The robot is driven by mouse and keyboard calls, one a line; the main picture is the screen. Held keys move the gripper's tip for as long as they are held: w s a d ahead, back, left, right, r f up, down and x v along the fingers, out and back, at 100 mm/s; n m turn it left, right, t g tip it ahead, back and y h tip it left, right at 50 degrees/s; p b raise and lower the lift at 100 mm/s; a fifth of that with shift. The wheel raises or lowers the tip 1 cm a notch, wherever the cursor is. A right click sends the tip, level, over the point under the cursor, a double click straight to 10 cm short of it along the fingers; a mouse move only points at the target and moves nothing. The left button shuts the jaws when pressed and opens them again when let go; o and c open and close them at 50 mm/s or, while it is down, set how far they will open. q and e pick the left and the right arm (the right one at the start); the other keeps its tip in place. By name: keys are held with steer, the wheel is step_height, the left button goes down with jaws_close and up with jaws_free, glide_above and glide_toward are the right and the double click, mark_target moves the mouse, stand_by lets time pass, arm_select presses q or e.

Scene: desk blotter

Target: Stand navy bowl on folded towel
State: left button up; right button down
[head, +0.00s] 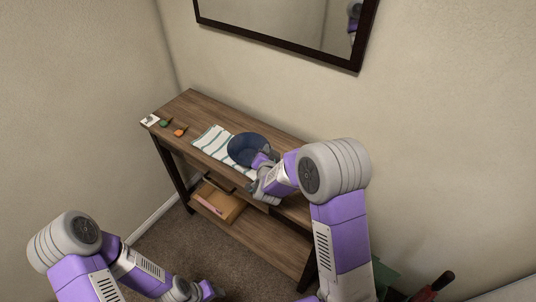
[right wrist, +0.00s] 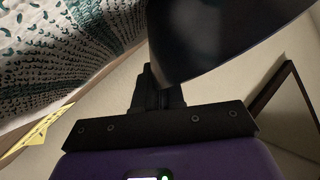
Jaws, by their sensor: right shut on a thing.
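The navy bowl (head: 243,147) is over the right part of the striped folded towel (head: 207,138) on the wooden console table. My right gripper (head: 262,165) is shut on the navy bowl at its near right side. In the right wrist view the dark bowl (right wrist: 215,35) rises from between the fingers (right wrist: 158,88), and the green-and-white patterned towel (right wrist: 65,60) shows at the left. I cannot tell whether the bowl touches the towel. My left gripper (head: 196,292) is low at the bottom of the head view, away from the table; its jaws are not clear.
The lower shelf (head: 255,231) holds a brown box-like thing (head: 224,203). A framed mirror (head: 290,40) hangs behind. The back left tabletop is bare.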

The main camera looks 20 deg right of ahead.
steer(key=shift+s+f, duration=0.1)
steer(key=shift+s+a+f+b, duration=0.1)
steer(key=shift+s+f+b, duration=0.05)
steer(key=shift+f+b, duration=0.6)
steer(key=c, duration=1.6)
jaws_free()
steer(key=shift+f, duration=0.1)
steer(key=o, duration=0.4)
steer(key=shift+c, duration=0.2)
steer(key=shift+r, duration=0.2)
steer(key=shift+w+r, duration=0.1)
steer(key=shift+w, duration=0.1)
